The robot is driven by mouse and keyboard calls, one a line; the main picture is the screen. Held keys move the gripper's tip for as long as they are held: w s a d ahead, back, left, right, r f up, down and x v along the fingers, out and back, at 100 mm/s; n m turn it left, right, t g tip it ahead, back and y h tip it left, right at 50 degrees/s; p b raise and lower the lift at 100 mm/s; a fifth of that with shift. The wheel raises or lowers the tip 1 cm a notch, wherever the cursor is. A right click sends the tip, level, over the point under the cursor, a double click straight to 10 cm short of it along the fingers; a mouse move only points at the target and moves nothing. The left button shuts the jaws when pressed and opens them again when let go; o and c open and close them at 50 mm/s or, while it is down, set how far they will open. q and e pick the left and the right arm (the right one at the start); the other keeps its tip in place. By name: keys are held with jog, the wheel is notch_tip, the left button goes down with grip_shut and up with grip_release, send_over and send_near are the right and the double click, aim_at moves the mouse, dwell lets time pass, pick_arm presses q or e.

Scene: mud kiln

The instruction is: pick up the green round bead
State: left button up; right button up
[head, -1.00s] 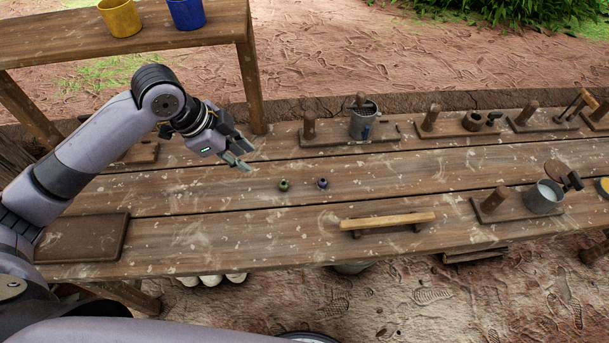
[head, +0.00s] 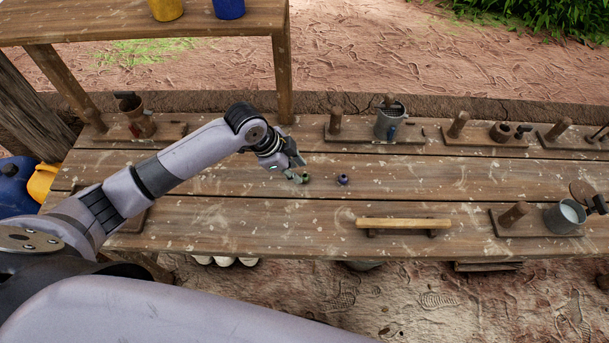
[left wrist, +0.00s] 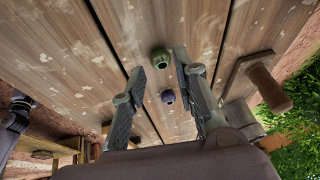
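The small round green bead (head: 305,178) sits on the wooden table, right beside the fingertips of my left gripper (head: 297,176) in the head view. In the left wrist view the green bead (left wrist: 160,58) shows in the gap between the tips of the open left gripper (left wrist: 158,70). The fingers stand apart, one on each side, and I cannot tell whether either touches it. My right gripper is not in view.
A grey metal cup (head: 389,124) and wooden stands line the back. Another grey cup (head: 564,217) is at the right. A raised shelf (head: 110,22) stands at the back left. Bare planks surround the beads.

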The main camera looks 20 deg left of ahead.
aim_at(302, 176)
pick_arm(q)
jog(key=x, duration=0.3)
jog(key=shift+w+d+f, duration=0.15)
jog(key=shift+d+f, duration=0.05)
jog(key=shift+f, duration=0.15)
pick_arm(e)
jog(key=shift+r, duration=0.4)
pick_arm(q)
jog(key=shift+c, duration=0.4)
pick_arm(e)
jog(key=shift+a, duration=0.15)
pick_arm(q)
jog(key=c, duration=0.4)
pick_arm(e)
jog(key=shift+a, duration=0.3)
